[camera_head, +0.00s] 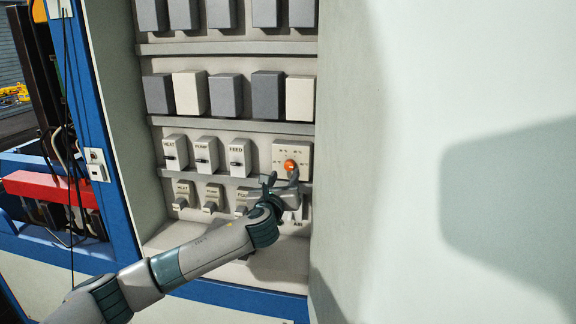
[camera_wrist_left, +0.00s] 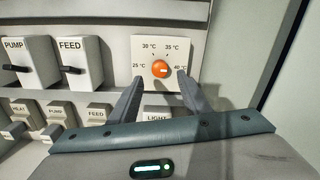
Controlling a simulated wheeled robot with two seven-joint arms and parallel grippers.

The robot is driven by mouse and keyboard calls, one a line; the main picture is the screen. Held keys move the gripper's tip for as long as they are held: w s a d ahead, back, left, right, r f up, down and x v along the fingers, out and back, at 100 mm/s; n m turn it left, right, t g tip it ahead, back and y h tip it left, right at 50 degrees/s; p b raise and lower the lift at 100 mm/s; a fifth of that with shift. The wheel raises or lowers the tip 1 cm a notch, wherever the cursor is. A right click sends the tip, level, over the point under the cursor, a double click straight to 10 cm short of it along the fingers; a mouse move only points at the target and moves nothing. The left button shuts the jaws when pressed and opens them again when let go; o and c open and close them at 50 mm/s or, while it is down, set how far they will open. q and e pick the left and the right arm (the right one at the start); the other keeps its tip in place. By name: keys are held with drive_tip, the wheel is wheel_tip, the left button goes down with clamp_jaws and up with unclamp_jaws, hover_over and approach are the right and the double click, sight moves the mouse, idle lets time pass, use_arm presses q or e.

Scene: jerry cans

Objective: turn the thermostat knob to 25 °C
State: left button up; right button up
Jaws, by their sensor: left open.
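The thermostat is a pale panel (camera_wrist_left: 143,50) with an orange round knob (camera_wrist_left: 161,69); they also show in the head view as a panel (camera_head: 280,150) and knob (camera_head: 290,166). Marks read 25 °C at left, 30 and 35 °C above, 40 °C at right. The knob's white mark appears to point right, toward 40 °C. My left gripper (camera_wrist_left: 160,77) is open, its fingertips apart at the lower left and right of the knob, with no clear contact. In the head view this gripper (camera_head: 281,176) is just below the knob. My right gripper is not in view.
A FEED switch (camera_wrist_left: 79,62) and a PUMP switch (camera_wrist_left: 23,65) stand left of the thermostat. Smaller switches and a LIGHT switch (camera_wrist_left: 157,114) sit below. A shelf edge (camera_head: 235,126) juts out above. A pale wall (camera_head: 350,150) borders the panel on the right.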

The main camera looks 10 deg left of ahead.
sight(289, 167)
use_arm(q)
drive_tip(key=shift+w+p, duration=0.85)
drive_tip(key=shift+w, duration=2.05)
drive_tip(key=c, duration=1)
